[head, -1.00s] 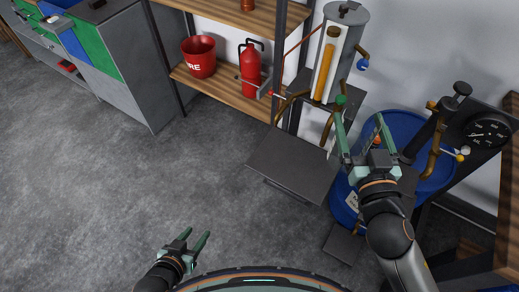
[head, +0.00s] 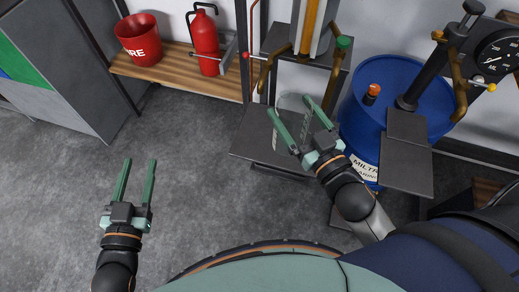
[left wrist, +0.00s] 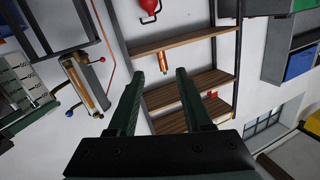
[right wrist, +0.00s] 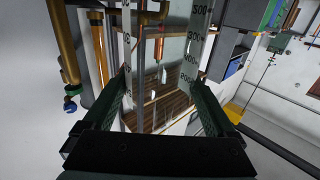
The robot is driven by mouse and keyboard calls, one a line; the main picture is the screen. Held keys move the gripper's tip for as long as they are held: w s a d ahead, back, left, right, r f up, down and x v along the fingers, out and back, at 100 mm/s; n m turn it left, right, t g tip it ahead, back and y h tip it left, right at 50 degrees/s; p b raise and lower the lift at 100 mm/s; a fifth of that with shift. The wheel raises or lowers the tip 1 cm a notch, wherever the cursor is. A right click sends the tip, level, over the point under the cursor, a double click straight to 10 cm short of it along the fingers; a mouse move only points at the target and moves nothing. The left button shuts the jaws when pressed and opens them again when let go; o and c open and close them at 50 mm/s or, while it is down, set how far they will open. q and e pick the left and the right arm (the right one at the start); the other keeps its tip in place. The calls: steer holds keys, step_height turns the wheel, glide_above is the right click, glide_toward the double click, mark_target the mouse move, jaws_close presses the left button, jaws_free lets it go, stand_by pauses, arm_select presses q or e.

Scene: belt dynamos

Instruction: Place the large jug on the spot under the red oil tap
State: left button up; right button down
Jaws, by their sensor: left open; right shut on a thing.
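The large jug (head: 292,101) is clear, with dark measuring marks, and stands between the fingers of my right gripper (head: 289,104). In the right wrist view its marked wall (right wrist: 198,45) fills the space between the fingers. The red oil tap (head: 246,56) is a red knob beside a brass spout, on the left side of the dispenser. The jug is to the right of this spout and lower, over the grey plate (head: 243,142). I cannot tell whether the jug touches the plate. My left gripper (head: 138,164) is open and empty above the floor at left.
A green tap (head: 344,43) sits on the dispenser's right side. A blue barrel (head: 425,88) and a dark stand (head: 405,172) are right of my right gripper. A wooden shelf (head: 170,72) holds a red bucket (head: 140,38) and a fire extinguisher (head: 205,38). The floor at left is clear.

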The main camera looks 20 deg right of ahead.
steer(key=shift+y, duration=0.3)
steer(key=f+b, duration=0.2)
steer(key=f, duration=0.1)
steer(key=s+f+b, duration=0.1)
steer(key=f+b, duration=0.1)
steer(key=f, duration=0.2)
steer(key=f+b, duration=0.3)
steer(key=shift+s+d+f, duration=0.15)
steer(key=shift+s, duration=0.15)
step_height(320, 180, down, 4)
steer(key=b, duration=0.4)
arm_select(q)
steer(key=s+d+r+m+t+h+b, duration=0.3)
steer(key=s+r+m+t+h+b, duration=0.2)
steer(key=h, duration=0.6)
step_height(320, 180, up, 3)
steer(key=s+m, duration=0.2)
steer(key=shift+m, duration=0.4)
arm_select(e)
steer(key=w+a+f, duration=0.1)
steer(key=w+f, duration=0.1)
steer(key=w, duration=0.6)
steer(key=w+a+f, duration=0.1)
steer(key=w+f, duration=0.1)
steer(key=w, duration=0.6)
steer(key=shift+w+a, duration=0.3)
steer(key=shift+a, duration=0.1)
steer(key=shift+f, duration=0.2)
